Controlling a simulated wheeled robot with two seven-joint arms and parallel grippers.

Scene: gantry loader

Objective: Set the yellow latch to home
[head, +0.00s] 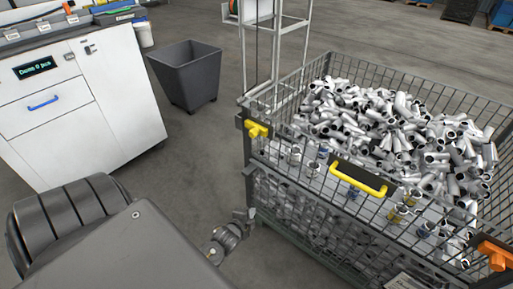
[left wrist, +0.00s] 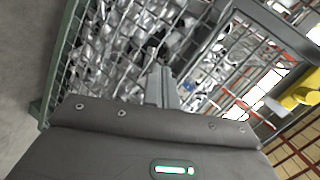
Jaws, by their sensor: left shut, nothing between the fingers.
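The yellow latch (head: 257,130) sits at the top of the near left corner post of a wire cage. A yellow part, which looks like the same latch, shows at the right edge of the left wrist view (left wrist: 298,98). My left gripper (head: 244,215) is low beside that corner post, below the latch and apart from it. Its fingers (left wrist: 160,88) are shut and empty, pointing at the cage mesh in the left wrist view. I cannot tell whether they touch the mesh. My right gripper is not in view.
The wire cage (head: 249,180) holds many grey pipe fittings (head: 400,125). Its front has a yellow handle (head: 358,178) and an orange latch (head: 495,254) at the right. A white cabinet (head: 120,85) and a dark bin (head: 186,80) stand left; floor between is clear.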

